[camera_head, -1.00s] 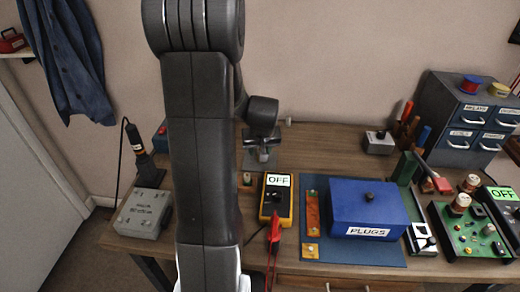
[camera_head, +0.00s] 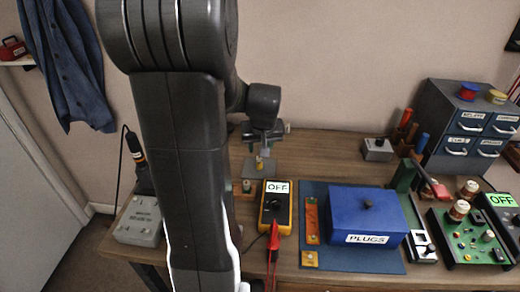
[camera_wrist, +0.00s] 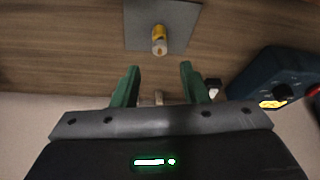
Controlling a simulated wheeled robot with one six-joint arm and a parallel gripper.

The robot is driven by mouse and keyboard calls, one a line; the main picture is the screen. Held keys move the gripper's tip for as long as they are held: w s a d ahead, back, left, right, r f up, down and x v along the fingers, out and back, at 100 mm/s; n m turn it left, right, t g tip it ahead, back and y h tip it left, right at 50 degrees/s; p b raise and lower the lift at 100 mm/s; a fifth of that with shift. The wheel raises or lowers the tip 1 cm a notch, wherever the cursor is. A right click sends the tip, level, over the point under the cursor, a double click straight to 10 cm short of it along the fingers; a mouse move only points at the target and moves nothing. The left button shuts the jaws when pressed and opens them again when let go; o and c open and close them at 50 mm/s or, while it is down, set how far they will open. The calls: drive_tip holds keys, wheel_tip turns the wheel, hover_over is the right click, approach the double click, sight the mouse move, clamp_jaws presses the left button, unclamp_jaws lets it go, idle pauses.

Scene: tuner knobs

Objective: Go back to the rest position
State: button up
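My gripper (camera_head: 263,146) hangs over the back of the workbench, beyond my arm. In the wrist view its two green fingers (camera_wrist: 160,82) stand wide apart with nothing held between them. A small yellow cylinder with a pale end (camera_wrist: 159,40) stands on a grey square plate (camera_wrist: 185,20), apart from the fingertips. In the head view the yellow cylinder (camera_head: 259,163) shows just below the gripper, and the grey plate (camera_head: 263,187) lies under it. My arm hides part of the bench to the left.
A drawer cabinet (camera_head: 450,105) stands back right. A grey box (camera_head: 140,222) sits left. Bare wood (camera_head: 325,160) shows behind the mat.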

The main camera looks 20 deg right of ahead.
idle(0.4)
drive_tip(key=x, duration=0.7)
drive_tip(key=shift+w+f, duration=0.1)
drive_tip(key=shift+f, duration=0.1)
wheel_tip(320, 180, up, 5)
drive_tip(key=shift+f, duration=0.1)
